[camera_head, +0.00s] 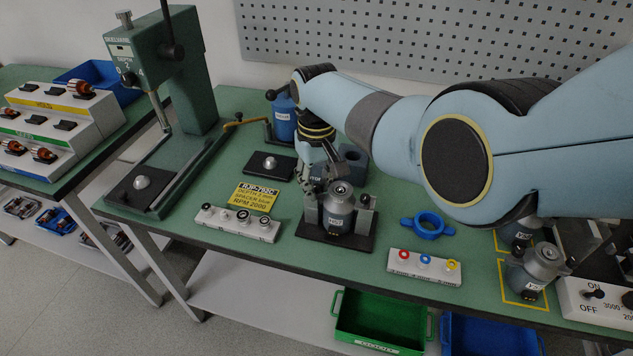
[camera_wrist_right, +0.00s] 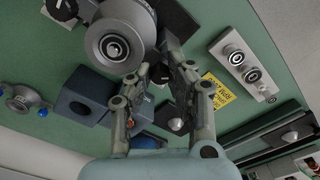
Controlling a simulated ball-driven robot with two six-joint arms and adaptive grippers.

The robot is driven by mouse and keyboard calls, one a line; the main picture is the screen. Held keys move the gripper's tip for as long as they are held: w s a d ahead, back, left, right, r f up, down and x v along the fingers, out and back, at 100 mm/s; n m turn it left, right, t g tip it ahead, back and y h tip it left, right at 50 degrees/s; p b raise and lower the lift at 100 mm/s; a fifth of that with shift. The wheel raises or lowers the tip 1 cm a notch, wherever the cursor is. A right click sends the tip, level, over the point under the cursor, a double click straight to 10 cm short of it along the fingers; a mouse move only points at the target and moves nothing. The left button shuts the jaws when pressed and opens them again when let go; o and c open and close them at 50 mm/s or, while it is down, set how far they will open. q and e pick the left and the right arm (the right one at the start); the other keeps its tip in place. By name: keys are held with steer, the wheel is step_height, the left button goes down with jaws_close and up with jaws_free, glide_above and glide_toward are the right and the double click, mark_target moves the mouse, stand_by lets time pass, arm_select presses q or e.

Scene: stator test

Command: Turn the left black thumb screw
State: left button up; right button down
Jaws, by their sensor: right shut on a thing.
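The grey motor (camera_head: 339,208) stands upright in a black-based fixture (camera_head: 335,239) with a metal post at each side. My right gripper (camera_head: 318,184) is at the fixture's left post, and its fingers are shut on the left black thumb screw (camera_head: 308,187), mostly covered by the fingertips. The right thumb screw (camera_head: 365,198) is free on the other post. In the right wrist view, the fingertips of my gripper (camera_wrist_right: 160,72) close together beside the round motor top (camera_wrist_right: 114,46). My left gripper is not in view.
A white block with several round parts (camera_head: 238,222) and a yellow label (camera_head: 255,196) lie to the left. A blue ring holder (camera_head: 427,226) and a white block with coloured rings (camera_head: 425,267) lie to the right. A green press (camera_head: 190,90) stands at the back left.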

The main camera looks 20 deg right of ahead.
mark_target(316, 186)
steer(key=c, duration=1.2)
jaws_free()
steer(key=shift+r, duration=0.1)
step_height(316, 186, up, 12)
